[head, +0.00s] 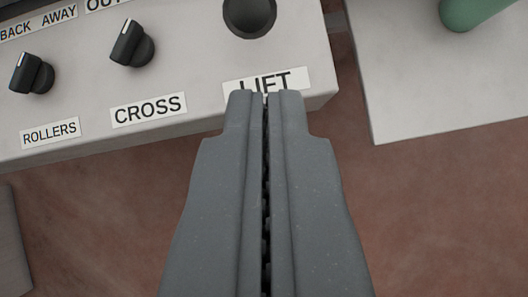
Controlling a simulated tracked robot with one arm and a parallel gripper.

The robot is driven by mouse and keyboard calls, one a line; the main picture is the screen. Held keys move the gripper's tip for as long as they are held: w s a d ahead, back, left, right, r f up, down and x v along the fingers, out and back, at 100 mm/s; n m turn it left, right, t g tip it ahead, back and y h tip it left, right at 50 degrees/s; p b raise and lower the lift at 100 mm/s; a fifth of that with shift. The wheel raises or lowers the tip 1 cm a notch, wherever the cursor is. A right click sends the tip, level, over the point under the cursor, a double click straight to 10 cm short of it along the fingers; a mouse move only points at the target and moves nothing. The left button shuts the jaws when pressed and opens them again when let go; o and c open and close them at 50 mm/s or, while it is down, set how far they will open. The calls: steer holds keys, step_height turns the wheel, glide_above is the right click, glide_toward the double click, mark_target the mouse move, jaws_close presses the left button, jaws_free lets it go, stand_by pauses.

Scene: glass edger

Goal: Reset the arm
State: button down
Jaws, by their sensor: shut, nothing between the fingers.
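My gripper (265,97) is shut and empty, seen from behind in the middle of the head view. Its fingertips overlap the lower part of the LIFT label (290,78) in the picture; I cannot tell whether they touch the panel. The light grey control panel (200,60) fills the upper left. Above the LIFT label is a round black knob (249,15), cut off by the top edge. To its left are the black CROSS knob (131,45) and the black ROLLERS knob (32,73), each with a white pointer mark.
A pale flat surface (440,75) lies at the upper right, with a green rounded object (470,12) on or above it. A reddish-brown floor (90,230) shows below the panel. A grey edge (10,250) shows at the lower left.

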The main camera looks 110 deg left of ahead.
step_height(320, 180, up, 19)
steer(key=w+m+t+h, duration=0.1)
steer(key=w+t+h, duration=0.1)
steer(key=w+t, duration=0.1)
steer(key=s+a+r+t, duration=0.1)
steer(key=s+a+r, duration=0.1)
steer(key=r, duration=0.5)
steer(key=s+a+r+t, duration=0.2)
steer(key=r, duration=0.5)
steer(key=s+a+r+t, duration=0.1)
steer(key=s+a+r, duration=0.1)
steer(key=r, duration=0.5)
steer(key=shift+a+r+t, duration=0.3)
steer(key=shift+a+r, duration=0.05)
